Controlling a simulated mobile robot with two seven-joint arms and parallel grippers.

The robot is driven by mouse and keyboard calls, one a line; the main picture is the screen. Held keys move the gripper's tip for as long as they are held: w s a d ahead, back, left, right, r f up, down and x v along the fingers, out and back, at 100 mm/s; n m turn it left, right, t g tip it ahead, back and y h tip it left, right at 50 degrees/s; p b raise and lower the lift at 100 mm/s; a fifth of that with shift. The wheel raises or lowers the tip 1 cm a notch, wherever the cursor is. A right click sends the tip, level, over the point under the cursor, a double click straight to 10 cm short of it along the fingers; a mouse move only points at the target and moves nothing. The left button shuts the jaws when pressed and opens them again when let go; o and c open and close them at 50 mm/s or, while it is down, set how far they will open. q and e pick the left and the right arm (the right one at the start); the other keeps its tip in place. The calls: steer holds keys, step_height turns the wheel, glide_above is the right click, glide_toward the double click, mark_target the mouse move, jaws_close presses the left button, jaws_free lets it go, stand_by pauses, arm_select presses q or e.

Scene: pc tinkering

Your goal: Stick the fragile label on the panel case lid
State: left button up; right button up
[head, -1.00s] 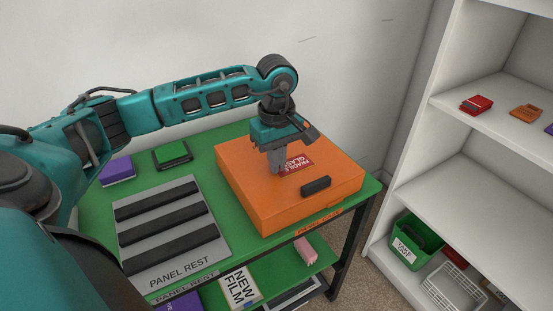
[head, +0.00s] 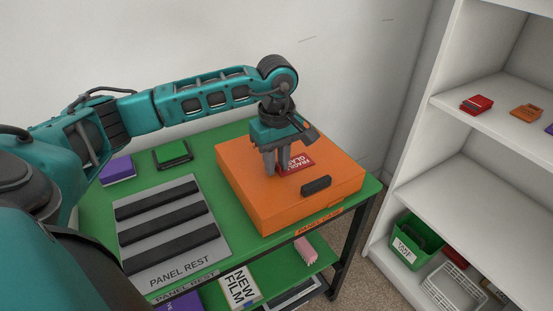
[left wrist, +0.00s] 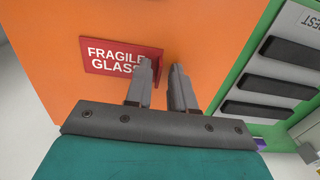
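The red fragile label (head: 298,163), with white "FRAGILE GLASS" text, lies on the lid of the orange panel case (head: 243,178). In the left wrist view the label (left wrist: 112,57) appears flat on the orange lid (left wrist: 205,30), with a red edge part standing up between my fingers. My left gripper (head: 277,171) points down at the label's left side in the head view. In the left wrist view my left gripper (left wrist: 160,66) has its fingers apart, one on each side of that red edge, with a gap visible. My right gripper is not in view.
The case stands on a green table (head: 207,146) beside a grey panel rest (head: 172,262) with black bars. A black handle (head: 316,186) sits at the lid's front. White shelving (head: 470,138) stands right.

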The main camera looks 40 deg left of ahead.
arm_select(q)
steer(key=shift+o, duration=0.4)
steer(key=shift+w, duration=0.1)
steer(key=shift+r, duration=0.15)
step_height(320, 180, up, 13)
steer(key=p, duration=0.2)
steer(key=shift+f, duration=0.2)
